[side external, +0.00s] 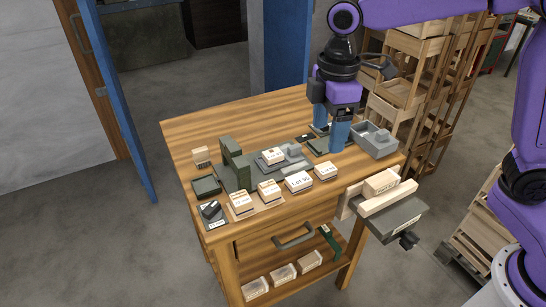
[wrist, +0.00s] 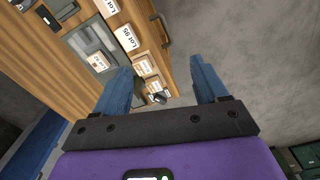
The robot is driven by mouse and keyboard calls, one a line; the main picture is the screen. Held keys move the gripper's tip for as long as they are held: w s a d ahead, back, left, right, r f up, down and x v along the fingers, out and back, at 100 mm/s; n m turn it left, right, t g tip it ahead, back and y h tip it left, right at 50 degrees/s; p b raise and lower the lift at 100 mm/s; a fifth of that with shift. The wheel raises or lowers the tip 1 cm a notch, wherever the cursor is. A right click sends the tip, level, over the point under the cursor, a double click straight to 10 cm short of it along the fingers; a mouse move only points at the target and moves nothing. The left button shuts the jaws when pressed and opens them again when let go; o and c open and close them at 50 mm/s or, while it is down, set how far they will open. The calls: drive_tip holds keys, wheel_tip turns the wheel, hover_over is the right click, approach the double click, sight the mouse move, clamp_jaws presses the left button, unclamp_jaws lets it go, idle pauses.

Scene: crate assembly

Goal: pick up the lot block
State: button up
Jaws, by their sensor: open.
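The lot block (side external: 298,181) is a pale block with a white top label that reads like "Lot 95". It lies near the front edge of the wooden table (side external: 235,112), third from the left in a row of similar labelled blocks. In the wrist view the lot block (wrist: 127,33) shows at the upper left, outside the space between my fingers. My gripper (side external: 331,128) has blue fingers spread apart and is empty. It is over the right rear of the table, behind and to the right of the lot block. The wrist view also shows my gripper (wrist: 160,68) open.
Neighbouring labelled blocks (side external: 269,191) (side external: 326,171) sit close on both sides. A dark green upright piece (side external: 235,163) and a grey fixture (side external: 270,160) stand behind. A grey bin (side external: 374,140) is at the right. A vise (side external: 385,205) holding a block juts from the front right.

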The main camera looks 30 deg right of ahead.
drive_tip(key=w+a+n, duration=0.1)
drive_tip(key=w+a, duration=0.2)
drive_tip(key=w, duration=0.8)
drive_tip(key=n, duration=0.2)
approach(271, 154)
wheel_tip(271, 154, down, 9)
drive_tip(key=shift+w+a+r, duration=0.1)
drive_tip(key=c, duration=1.1)
